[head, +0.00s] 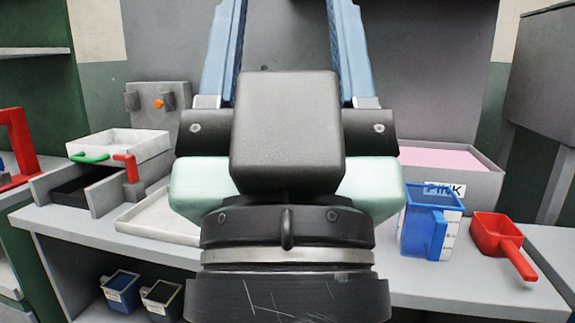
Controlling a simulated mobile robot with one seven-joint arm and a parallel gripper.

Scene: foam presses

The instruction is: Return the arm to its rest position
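My gripper (287,12) fills the middle of the head view, raised in front of the workbench. Its two blue fingers point up and away from me and run out of the top of the picture. They stand wide apart, with the grey back panel visible between them and nothing seen held there. The fingertips themselves are cut off. My dark wrist and the pale green gripper body hide the middle of the bench.
The bench (85,236) holds a white tray (150,146) with a green handle and a red lever at left. A pink-filled grey box (485,182), blue jug (430,225) and red scoop (497,237) stand at right. Two small bins (121,290) sit below.

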